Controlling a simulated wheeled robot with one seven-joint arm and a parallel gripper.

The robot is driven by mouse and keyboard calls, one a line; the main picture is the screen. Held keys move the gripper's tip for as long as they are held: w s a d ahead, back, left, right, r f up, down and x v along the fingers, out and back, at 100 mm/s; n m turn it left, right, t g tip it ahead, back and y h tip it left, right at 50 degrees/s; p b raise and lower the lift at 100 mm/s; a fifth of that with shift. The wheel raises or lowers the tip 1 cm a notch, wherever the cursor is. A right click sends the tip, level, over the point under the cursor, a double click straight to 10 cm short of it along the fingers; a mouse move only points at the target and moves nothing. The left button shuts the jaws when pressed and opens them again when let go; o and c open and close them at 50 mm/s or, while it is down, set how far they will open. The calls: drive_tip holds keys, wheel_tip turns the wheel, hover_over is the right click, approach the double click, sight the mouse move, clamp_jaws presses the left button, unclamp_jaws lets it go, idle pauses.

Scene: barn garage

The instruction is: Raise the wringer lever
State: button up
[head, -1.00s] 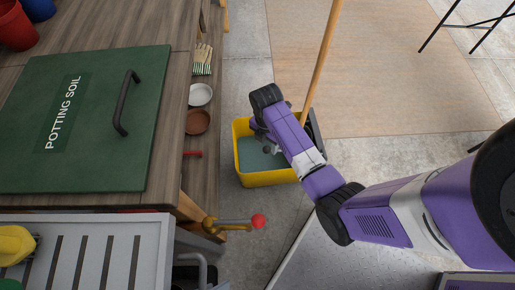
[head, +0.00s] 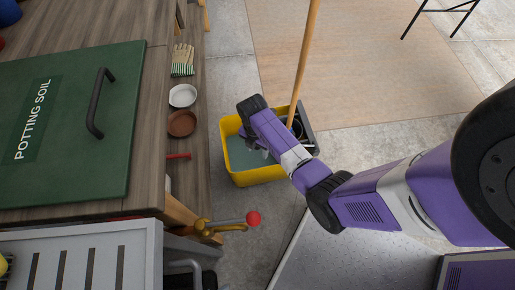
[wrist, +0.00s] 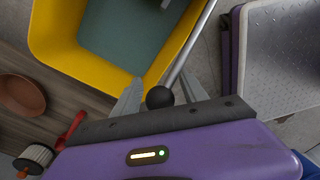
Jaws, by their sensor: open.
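The yellow mop bucket (head: 262,177) stands on the floor with grey-green liquid inside. Its dark wringer (head: 307,130) is on the right side and partly hidden by my arm. In the wrist view, the wringer lever is a grey metal rod (wrist: 190,52) ending in a black ball knob (wrist: 159,97). My gripper (wrist: 162,92) is open, with one finger on each side of the knob. I cannot tell whether either finger touches it. The gripper (head: 254,145) is over the bucket in the head view, where the lever is mostly hidden.
A wooden mop handle (head: 304,55) rises beside the wringer. A wooden bench (head: 190,75) on the left holds a green potting soil lid (head: 75,150), gloves (head: 183,60) and saucers (head: 182,123). A red ball-ended handle (head: 253,218) juts from the bench. Open floor lies beyond the bucket.

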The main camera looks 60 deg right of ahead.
drive_tip(key=c, duration=1.1)
clamp_jaws()
drive_tip(key=shift+w+r, duration=0.1)
drive_tip(key=shift+w, duration=0.1)
